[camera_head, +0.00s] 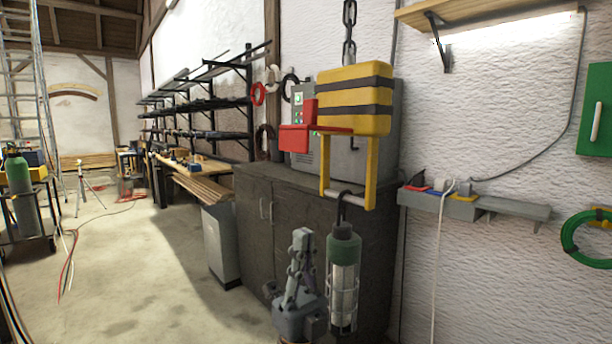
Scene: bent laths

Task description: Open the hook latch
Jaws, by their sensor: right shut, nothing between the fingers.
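A yellow block with dark stripes (354,100) hangs from a dark chain (349,35). A yellow frame (371,172) hangs below it, with a grey bar (345,199) across its bottom. A dark hook (341,210) hangs at this bar and carries a green caged lamp (343,270). I cannot make out a separate latch piece. My right gripper (302,235) points upward, shut and empty, just left of the lamp and below the yellow frame; it appears apart from the hook. My left gripper is not in view.
A dark cabinet (285,225) stands behind the lamp, with a red box (300,138) seen above its top. A grey wall shelf (475,207) is to the right and a grey bin (221,245) to the left. The floor at left is largely open.

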